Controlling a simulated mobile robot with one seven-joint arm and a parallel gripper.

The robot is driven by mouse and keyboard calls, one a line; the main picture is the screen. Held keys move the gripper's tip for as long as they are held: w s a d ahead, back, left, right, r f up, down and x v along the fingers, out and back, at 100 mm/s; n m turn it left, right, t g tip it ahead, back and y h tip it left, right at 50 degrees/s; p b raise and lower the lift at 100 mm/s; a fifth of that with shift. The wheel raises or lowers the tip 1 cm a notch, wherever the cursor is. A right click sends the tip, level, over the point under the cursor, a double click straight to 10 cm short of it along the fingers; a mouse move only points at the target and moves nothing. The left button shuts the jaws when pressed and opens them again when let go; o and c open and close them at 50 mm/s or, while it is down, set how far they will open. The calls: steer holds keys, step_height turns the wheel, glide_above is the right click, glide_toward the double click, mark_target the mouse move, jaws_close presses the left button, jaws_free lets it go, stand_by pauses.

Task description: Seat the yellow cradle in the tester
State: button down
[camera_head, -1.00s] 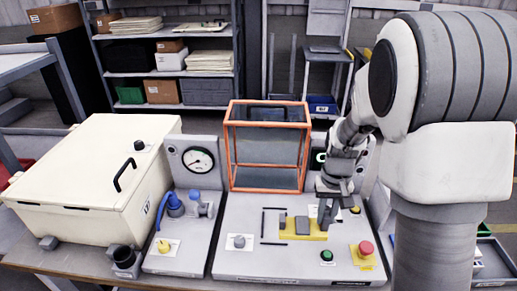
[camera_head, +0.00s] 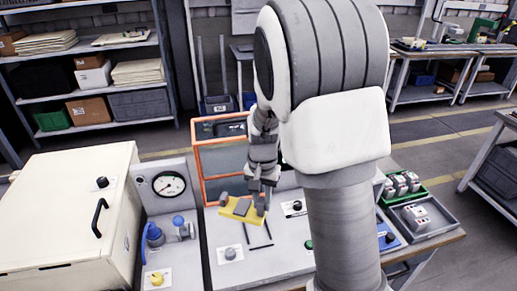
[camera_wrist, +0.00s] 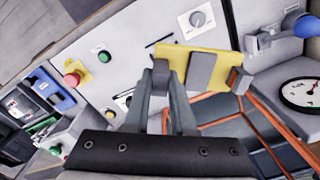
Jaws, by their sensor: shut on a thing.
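The yellow cradle (camera_head: 238,212) is a flat plate with grey blocks on it. My gripper (camera_head: 262,198) is shut on it at its right end. The cradle is turned at an angle and appears raised above the tester (camera_head: 235,262), near the orange-framed guard. In the wrist view the cradle (camera_wrist: 217,48) extends to the right of my gripper (camera_wrist: 161,76), whose fingers close on a grey block at its end. Black strips (camera_head: 257,246) on the tester's top lie in front of the cradle. Part of the tester is hidden behind my arm.
The orange-framed guard (camera_head: 203,190) stands close behind the cradle. The gauge panel (camera_head: 168,184) and blue fittings (camera_head: 154,235) are to the left, beside a large cream box (camera_head: 62,215). A grey tray (camera_head: 425,222) lies to the right of my arm.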

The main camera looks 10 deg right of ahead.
step_height(320, 180, up, 12)
steer(key=m+p, duration=1)
steer(key=m, duration=0.2)
steer(key=f+b, duration=0.5)
steer(key=f, duration=0.3)
steer(key=f+b, duration=0.6)
steer(key=f, duration=0.2)
steer(key=f+b, duration=0.5)
steer(key=f, duration=0.4)
steer(key=shift+w+b, duration=0.3)
steer(key=shift+w, duration=0.05)
steer(key=shift+f, duration=0.5)
steer(key=c, duration=0.7)
jaws_free()
step_height(320, 180, up, 18)
steer(key=shift+f+p, duration=0.25)
steer(key=shift+p, duration=0.25)
